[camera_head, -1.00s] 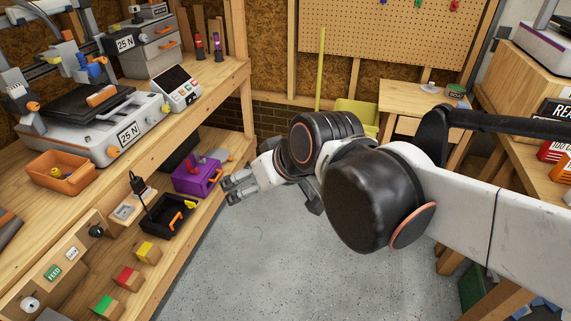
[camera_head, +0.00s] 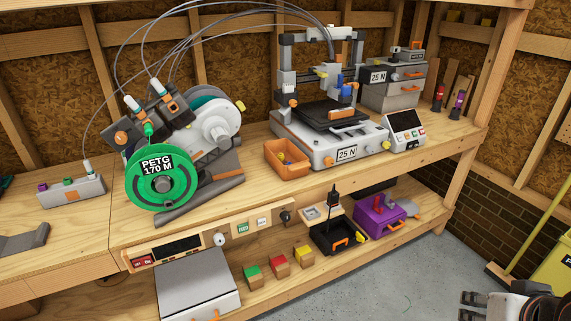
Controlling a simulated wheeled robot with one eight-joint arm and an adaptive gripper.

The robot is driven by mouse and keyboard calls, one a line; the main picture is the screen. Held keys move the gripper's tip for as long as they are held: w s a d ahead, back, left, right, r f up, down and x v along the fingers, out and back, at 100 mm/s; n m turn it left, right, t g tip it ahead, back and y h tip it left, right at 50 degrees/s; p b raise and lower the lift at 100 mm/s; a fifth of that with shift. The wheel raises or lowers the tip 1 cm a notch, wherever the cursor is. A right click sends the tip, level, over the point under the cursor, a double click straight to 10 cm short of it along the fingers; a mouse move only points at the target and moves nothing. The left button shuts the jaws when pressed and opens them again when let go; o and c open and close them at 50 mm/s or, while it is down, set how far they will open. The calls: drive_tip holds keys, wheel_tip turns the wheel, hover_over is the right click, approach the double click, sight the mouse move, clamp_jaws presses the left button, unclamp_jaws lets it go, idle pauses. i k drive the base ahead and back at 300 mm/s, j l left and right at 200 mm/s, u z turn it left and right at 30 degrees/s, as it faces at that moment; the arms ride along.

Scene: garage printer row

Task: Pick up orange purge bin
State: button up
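The orange purge bin (camera_head: 291,168) is a small open tray on the bench top, in front of the 3D printer and left of its base. A small yellow piece and some dark bits show inside it. My gripper (camera_head: 466,305) is at the bottom right edge of the view, low over the floor and well away from the bin. Only part of it shows, with two grey fingers apart and nothing between them that I can see.
The 3D printer (camera_head: 318,143) stands close behind the bin. A green PETG spool (camera_head: 162,181) is to its left. Below, the shelf holds a black tray (camera_head: 325,240), a purple box (camera_head: 377,222) and coloured blocks. A yellow bucket (camera_head: 556,265) is at right; grey floor (camera_head: 415,275) is clear.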

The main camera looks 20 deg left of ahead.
sight(300, 167)
drive_tip(key=i+u, duration=0.15)
drive_tip(key=u, duration=0.25)
drive_tip(key=i+u, duration=0.2)
drive_tip(key=u, duration=0.25)
drive_tip(key=i+u, duration=0.15)
drive_tip(key=u, duration=0.25)
drive_tip(key=i+l+u, duration=0.3)
drive_tip(key=i+l, duration=0.65)
drive_tip(key=l, duration=0.1)
